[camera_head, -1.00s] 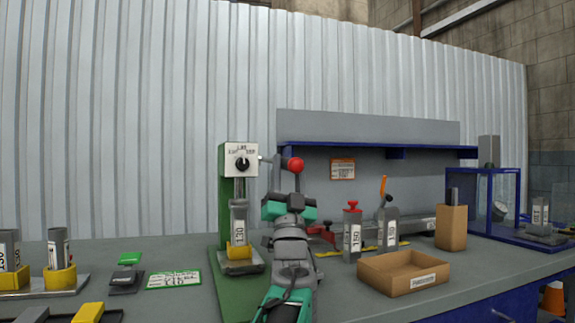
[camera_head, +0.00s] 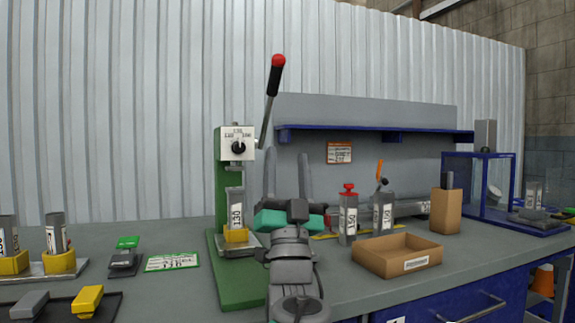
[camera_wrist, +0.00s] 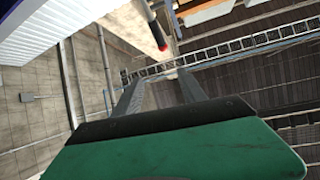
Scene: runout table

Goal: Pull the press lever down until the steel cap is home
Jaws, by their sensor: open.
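The green press (camera_head: 222,185) stands on the bench, its lever (camera_head: 268,105) pointing steeply up with a red knob (camera_head: 278,60) at the top. The lever also shows in the wrist view (camera_wrist: 152,24), its red tip beyond my fingers. A grey cylinder labelled 130 (camera_head: 236,207) stands upright in a yellow holder under the press head. The short ram sits above it; I cannot make out the steel cap separately. My gripper (camera_head: 287,154) is open and empty, fingers upward, right of the press and below the knob. It touches nothing visible.
A dial (camera_head: 238,147) is on the press head. Right of my gripper are cylinders (camera_head: 348,218), an open cardboard tray (camera_head: 392,270) and a blue shelf (camera_head: 375,133). More cylinders in yellow holders (camera_head: 60,261) stand at left. Space above the bench near the lever is free.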

